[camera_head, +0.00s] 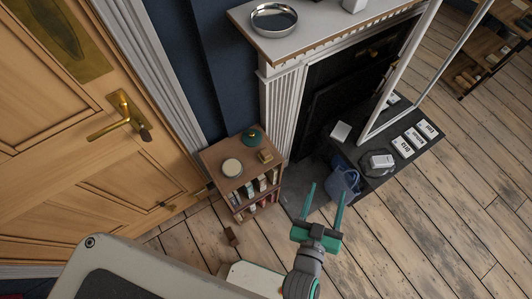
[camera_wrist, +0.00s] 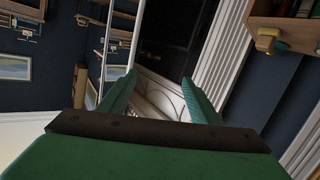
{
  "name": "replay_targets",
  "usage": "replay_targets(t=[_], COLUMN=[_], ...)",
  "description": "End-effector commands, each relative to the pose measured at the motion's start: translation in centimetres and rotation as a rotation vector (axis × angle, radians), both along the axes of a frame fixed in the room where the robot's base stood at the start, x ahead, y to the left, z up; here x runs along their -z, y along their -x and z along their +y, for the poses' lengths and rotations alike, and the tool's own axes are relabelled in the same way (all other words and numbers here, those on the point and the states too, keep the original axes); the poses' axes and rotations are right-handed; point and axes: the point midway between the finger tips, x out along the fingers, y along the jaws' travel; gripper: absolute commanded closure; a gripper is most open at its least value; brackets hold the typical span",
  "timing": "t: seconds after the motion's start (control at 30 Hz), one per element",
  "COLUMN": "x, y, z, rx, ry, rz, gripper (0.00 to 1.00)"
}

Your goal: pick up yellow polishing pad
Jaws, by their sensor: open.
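A small tan-yellow block (camera_head: 266,156) lies on top of the low wooden bookshelf, at its right side; it may be the yellow polishing pad, but it is too small to be sure. A yellowish object (camera_wrist: 267,40) shows at the bookshelf's edge in the wrist view, probably the same block. A round cream item (camera_head: 232,168) lies to its left on the shelf top. My gripper (camera_head: 327,191) is open and empty, in the air to the right of the bookshelf and apart from it. Its green fingers (camera_wrist: 158,80) also show in the wrist view, with nothing between them.
The bookshelf (camera_head: 216,158) also carries a green pot (camera_head: 251,139) and books below. A blue bucket-like object (camera_head: 345,181) stands beside the dark hearth (camera_head: 419,160), which holds several white boxes. A wooden door (camera_head: 105,185) is at left.

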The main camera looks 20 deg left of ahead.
Motion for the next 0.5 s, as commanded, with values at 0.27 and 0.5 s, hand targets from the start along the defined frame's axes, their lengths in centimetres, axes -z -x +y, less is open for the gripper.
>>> replay_targets(t=[0.27, 0.5], x=[-4.3, -9.3], y=[-10.6, -17.4], z=[-5.0, -9.4], rx=[0.136, 0.325], ry=[-0.008, -0.114], rz=[-0.093, -0.18], gripper=[0.42, 0.42])
